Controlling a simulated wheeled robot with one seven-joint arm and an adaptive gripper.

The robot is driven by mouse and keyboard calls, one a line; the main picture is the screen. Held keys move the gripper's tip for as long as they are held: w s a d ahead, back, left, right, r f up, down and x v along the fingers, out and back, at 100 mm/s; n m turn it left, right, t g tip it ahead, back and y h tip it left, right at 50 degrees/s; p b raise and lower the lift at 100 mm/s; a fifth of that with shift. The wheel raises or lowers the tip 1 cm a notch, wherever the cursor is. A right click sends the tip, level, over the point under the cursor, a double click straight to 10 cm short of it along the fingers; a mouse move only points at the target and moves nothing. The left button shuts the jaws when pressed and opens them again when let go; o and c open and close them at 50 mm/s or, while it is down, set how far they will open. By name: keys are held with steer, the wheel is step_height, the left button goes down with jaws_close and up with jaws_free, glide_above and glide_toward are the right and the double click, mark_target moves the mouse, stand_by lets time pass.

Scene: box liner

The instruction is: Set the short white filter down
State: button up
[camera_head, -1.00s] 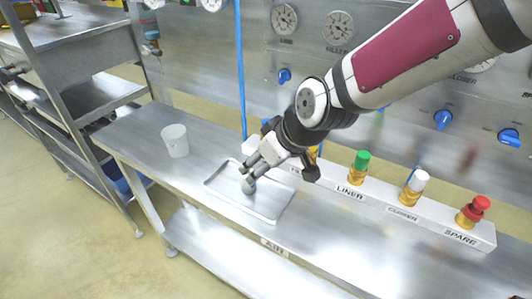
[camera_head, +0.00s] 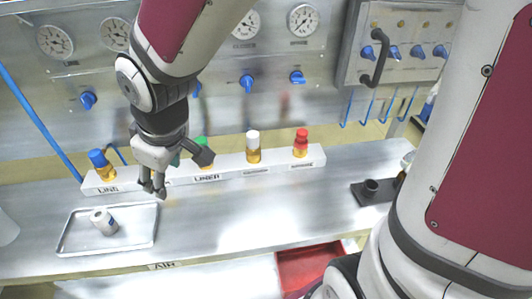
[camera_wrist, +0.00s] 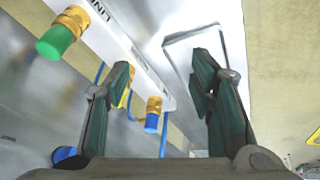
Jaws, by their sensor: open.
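The short white filter (camera_head: 104,221) is a small white cylinder with a dark mark on its end. It rests in the shallow metal tray (camera_head: 146,237) on the bench at the left of the head view; I cannot tell for sure whether it is upright or tilted. My gripper (camera_head: 154,188) is open and empty, apart from the filter, above the bench to its right by the tray's far right corner. The wrist view shows nothing between the spread fingers (camera_wrist: 163,68); the tray's rim (camera_wrist: 196,27) shows beyond them, but the filter is not visible there.
A labelled rack (camera_head: 222,172) with blue, green, white and red capped fittings runs behind my gripper. A white container (camera_head: 6,229) is cut off at the left edge. A dark fixture (camera_head: 372,191) stands at the right, a red bin (camera_head: 308,267) below. The middle bench is clear.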

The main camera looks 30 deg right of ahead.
steer(key=s+d+r+m+h, duration=0.1)
steer(key=s+d+r+m, duration=0.3)
steer(key=s+d, duration=0.4)
steer(key=s+d+r+m, duration=0.4)
steer(key=s+d+r, duration=0.1)
steer(key=s+d, duration=0.4)
steer(key=shift+d+r+m+h, duration=0.15)
steer(key=shift+r+m+h, duration=0.05)
steer(key=shift+m+h, duration=0.2)
steer(key=shift+r, duration=0.35)
